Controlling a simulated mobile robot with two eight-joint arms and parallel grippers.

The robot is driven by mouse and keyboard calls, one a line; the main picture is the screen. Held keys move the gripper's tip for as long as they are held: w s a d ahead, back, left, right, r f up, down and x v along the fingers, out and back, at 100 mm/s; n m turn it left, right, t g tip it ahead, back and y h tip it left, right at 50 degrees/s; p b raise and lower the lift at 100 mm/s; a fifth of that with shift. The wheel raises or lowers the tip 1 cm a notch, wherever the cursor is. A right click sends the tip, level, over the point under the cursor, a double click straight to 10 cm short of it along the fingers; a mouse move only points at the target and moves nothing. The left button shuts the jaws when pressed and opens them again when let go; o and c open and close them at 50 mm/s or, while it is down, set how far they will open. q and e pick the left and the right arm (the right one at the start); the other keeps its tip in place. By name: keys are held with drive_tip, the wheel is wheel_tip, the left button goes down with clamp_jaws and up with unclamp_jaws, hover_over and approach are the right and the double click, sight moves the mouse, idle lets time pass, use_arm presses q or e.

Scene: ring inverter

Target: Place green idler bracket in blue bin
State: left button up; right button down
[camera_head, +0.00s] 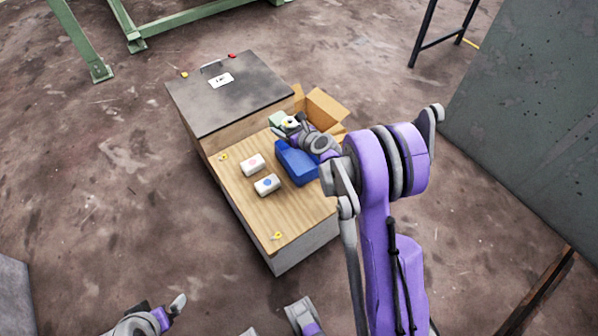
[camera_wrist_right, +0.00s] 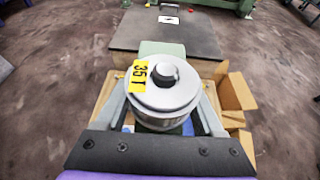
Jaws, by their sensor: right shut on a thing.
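The green idler bracket (camera_wrist_right: 162,48) shows as a pale green plate behind a grey round wheel (camera_wrist_right: 163,85) with a yellow "35T" label. My right gripper (camera_wrist_right: 162,112) is shut on the idler bracket, with a finger on each side of the wheel. In the head view the bracket (camera_head: 276,118) is at the tip of my right gripper (camera_head: 290,125), beyond the blue bin. The blue bin (camera_head: 297,164) stands on the wooden worktop, partly hidden by my right arm. My left gripper (camera_head: 165,312) is at the lower left edge, away from the bench; its opening is unclear.
Two white blocks (camera_head: 252,165) (camera_head: 267,185), with pink and blue marks, lie left of the bin on the worktop (camera_head: 290,220). An open cardboard box (camera_head: 325,108) is at the bench's right back. A dark raised panel (camera_head: 225,95) covers the far end.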

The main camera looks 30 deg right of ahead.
drive_tip(key=m+h+b, duration=0.1)
drive_tip(key=b, duration=0.4)
hover_over(302, 169)
wheel_tip(302, 169, down, 14)
drive_tip(key=shift+w+d+f+b, duration=0.1)
drive_tip(key=shift+f+b, duration=0.85)
drive_tip(key=shift+f, duration=3.85)
use_arm(q)
wheel_tip(302, 169, down, 9)
drive_tip(key=shift+f, duration=0.2)
drive_tip(key=shift+f, duration=0.15)
drive_tip(key=shift+w+f+b, duration=0.1)
drive_tip(key=shift+f+b, duration=0.25)
drive_tip(key=shift+b, duration=0.05)
use_arm(e)
drive_tip(key=shift+f, duration=0.35)
use_arm(q)
drive_tip(key=shift+f, duration=0.35)
use_arm(e)
drive_tip(key=shift+f, duration=0.25)
unclamp_jaws()
